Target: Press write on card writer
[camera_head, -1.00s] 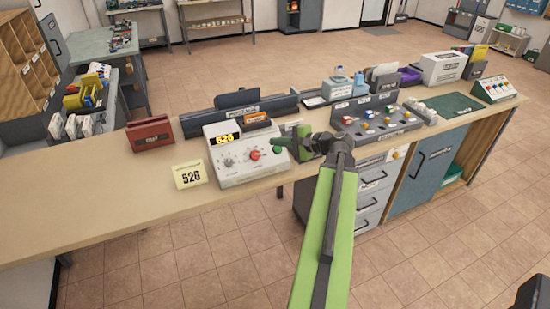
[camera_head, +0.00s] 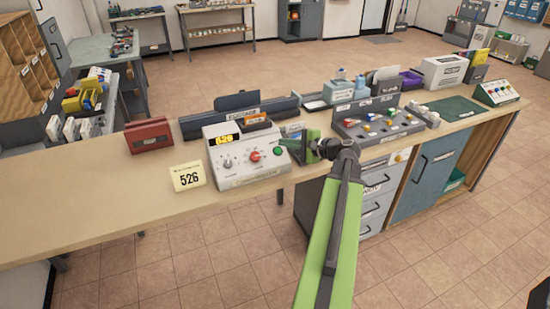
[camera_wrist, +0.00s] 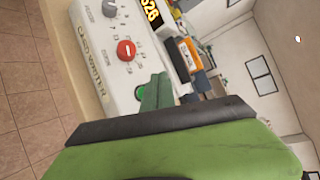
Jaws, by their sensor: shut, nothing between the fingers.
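The card writer (camera_head: 238,176) is a pale box on the counter, also in the wrist view (camera_wrist: 124,72). Its lit yellow display (camera_head: 223,140) shows a number that looks like 526 in the wrist view. It has a grey knob (camera_head: 227,163), a red knob (camera_head: 253,155) and a round green button (camera_head: 278,150) at its right. An orange-labelled card (camera_head: 254,124) stands at its back. My gripper (camera_head: 300,150) is shut and empty, just right of the green button. In the wrist view the fingers (camera_wrist: 157,92) partly cover the button (camera_wrist: 140,93); contact cannot be told.
A paper sign reading 526 (camera_head: 188,176) stands left of the writer. The counter's left part (camera_head: 85,195) is clear.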

